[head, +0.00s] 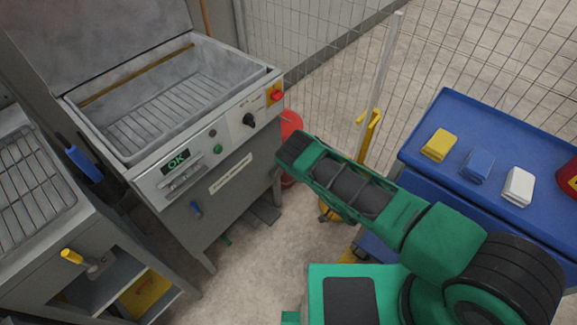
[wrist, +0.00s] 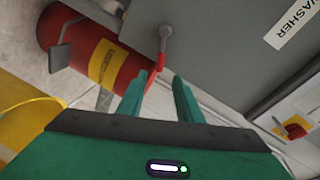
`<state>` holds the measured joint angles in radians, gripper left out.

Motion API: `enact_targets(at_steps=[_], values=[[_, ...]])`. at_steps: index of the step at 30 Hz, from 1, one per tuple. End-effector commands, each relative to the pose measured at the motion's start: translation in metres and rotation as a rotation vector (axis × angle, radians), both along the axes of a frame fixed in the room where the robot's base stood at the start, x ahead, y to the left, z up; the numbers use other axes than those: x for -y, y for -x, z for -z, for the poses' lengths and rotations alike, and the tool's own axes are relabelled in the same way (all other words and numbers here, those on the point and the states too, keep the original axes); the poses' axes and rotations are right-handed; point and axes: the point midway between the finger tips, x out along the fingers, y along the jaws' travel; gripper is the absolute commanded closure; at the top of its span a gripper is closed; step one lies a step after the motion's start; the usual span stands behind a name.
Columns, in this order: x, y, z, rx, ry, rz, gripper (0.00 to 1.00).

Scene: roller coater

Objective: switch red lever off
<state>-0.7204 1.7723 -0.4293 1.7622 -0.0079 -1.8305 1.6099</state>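The red lever (wrist: 160,65) shows in the wrist view, with a grey round pivot and stem (wrist: 166,33) on the grey side of the machine labelled washer. Its red grip slants down to the left from the stem. My gripper (wrist: 160,82) is open, with one green finger on each side of the grip's lower end. The grip looks closer to the left finger; I cannot tell whether they touch. In the head view the lever and my fingers are hidden.
A red fire extinguisher (wrist: 108,55) with a yellow label is close to the left finger. The washer (head: 230,150) carries a red button (head: 276,96) and an "OK" display. A blue cart (head: 450,120) with folded cloths stands at right, before a mesh fence.

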Motion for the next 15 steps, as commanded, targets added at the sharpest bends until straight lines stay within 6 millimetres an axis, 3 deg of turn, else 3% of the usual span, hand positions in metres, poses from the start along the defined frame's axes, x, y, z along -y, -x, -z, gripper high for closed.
enact_targets(at_steps=[15], values=[[-0.055, -0.059, 0.011, 0.002, 0.0, 0.0, 0.68]])
